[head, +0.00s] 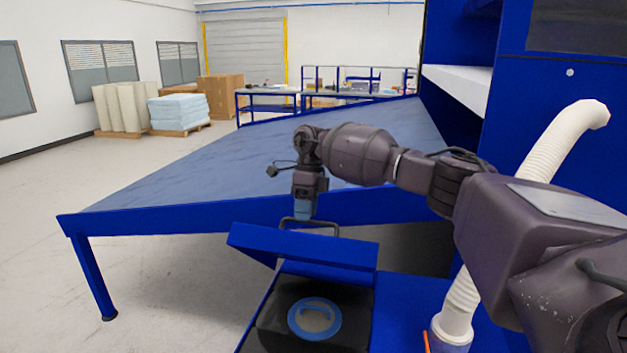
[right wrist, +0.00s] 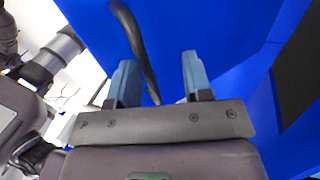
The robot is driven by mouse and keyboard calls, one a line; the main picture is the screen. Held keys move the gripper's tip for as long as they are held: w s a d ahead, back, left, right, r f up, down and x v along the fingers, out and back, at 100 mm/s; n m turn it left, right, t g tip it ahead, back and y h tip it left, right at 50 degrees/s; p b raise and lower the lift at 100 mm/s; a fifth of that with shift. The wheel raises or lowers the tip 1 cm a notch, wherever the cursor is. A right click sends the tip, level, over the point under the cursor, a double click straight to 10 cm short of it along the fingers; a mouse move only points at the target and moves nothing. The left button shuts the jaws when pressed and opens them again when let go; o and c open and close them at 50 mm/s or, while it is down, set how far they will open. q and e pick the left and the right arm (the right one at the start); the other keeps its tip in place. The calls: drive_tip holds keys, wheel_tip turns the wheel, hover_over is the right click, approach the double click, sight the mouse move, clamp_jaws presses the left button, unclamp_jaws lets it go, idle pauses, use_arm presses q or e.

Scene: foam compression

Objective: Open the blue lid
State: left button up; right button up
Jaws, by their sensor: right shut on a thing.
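The blue lid (head: 303,246) stands tilted up at the back of the opening, with a dark bar handle (head: 322,224) along its top edge. The handle also shows in the right wrist view (right wrist: 137,45), running between the fingers. Below the lid, the opened compartment (head: 262,338) shows a dark inside with a blue ring (head: 314,319). My left gripper is not in view.
A large blue-framed table (head: 250,165) with a grey top lies just behind the lid. A white ribbed hose (head: 545,150) and a blue cabinet (head: 560,95) stand at the right. Open floor (head: 130,290) lies to the left.

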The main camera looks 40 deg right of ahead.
drive_tip(key=w+d+r+b, duration=0.5)
drive_tip(key=shift+d, duration=0.4)
idle(1.0)
drive_tip(key=shift+r, duration=0.1)
idle(0.7)
